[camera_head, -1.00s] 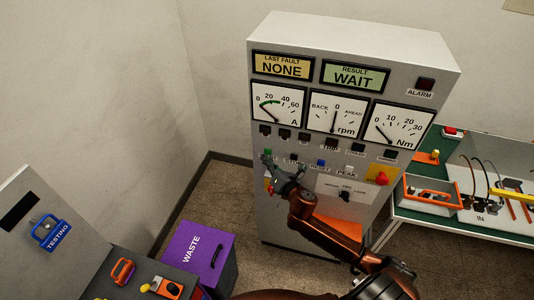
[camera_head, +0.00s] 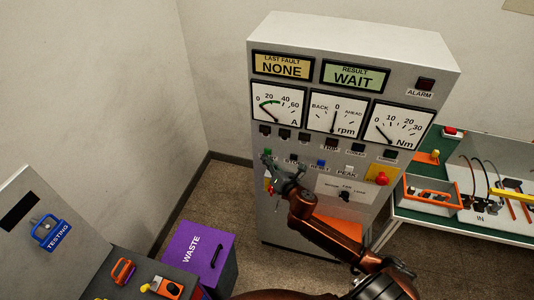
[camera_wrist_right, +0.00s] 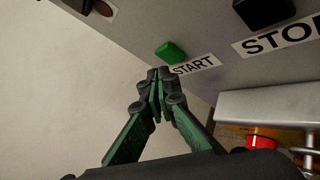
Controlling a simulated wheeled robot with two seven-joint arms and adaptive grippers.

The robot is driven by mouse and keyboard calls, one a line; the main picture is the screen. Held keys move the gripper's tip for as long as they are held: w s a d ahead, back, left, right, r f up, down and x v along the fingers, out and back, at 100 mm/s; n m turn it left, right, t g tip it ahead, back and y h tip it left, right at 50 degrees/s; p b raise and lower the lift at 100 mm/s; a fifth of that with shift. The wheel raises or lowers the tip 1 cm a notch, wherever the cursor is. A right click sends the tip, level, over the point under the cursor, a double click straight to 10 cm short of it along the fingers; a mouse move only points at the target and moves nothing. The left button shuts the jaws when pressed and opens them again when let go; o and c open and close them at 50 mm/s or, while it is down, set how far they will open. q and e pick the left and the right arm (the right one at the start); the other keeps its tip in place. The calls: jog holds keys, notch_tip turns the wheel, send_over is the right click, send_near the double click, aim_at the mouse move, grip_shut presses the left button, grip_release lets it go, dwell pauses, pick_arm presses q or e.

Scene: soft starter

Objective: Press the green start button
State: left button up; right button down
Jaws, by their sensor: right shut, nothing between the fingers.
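The green start button (camera_wrist_right: 170,52) sticks out of the grey cabinet face above the START label (camera_wrist_right: 194,65). It also shows small in the head view (camera_head: 267,152), just above my right gripper (camera_head: 267,159). In the right wrist view my right gripper (camera_wrist_right: 158,72) is shut and empty. Its fingertips are close to the button, just below and slightly left of it in the picture. I cannot tell whether they touch the panel. The cabinet (camera_head: 268,222) shows RESULT WAIT on its green display (camera_head: 354,76). My left gripper is not in view.
A black stop button (camera_wrist_right: 263,10) sits right of the start button. A metal bracket and a red part (camera_wrist_right: 262,142) lie right of the gripper. A purple waste bin (camera_head: 205,262) stands left of the cabinet. A workbench (camera_head: 440,224) is at the right.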

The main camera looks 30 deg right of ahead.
jog(key=shift+w+d, duration=0.1)
jog(key=shift+d, duration=0.05)
jog(key=shift+w+d, duration=0.2)
jog(key=shift+w+d, duration=0.3)
dwell(0.8)
jog(key=shift+s+a+p, duration=0.1)
jog(key=shift+p, duration=0.2)
jog(key=shift+s+a+p, duration=0.3)
jog(key=shift+s+a, duration=0.2)
jog(key=shift+a, duration=0.05)
jog(key=s+a+p, duration=0.1)
jog(key=s+a, duration=0.2)
jog(key=shift+s+a, duration=0.1)
jog(key=shift+a, duration=0.3)
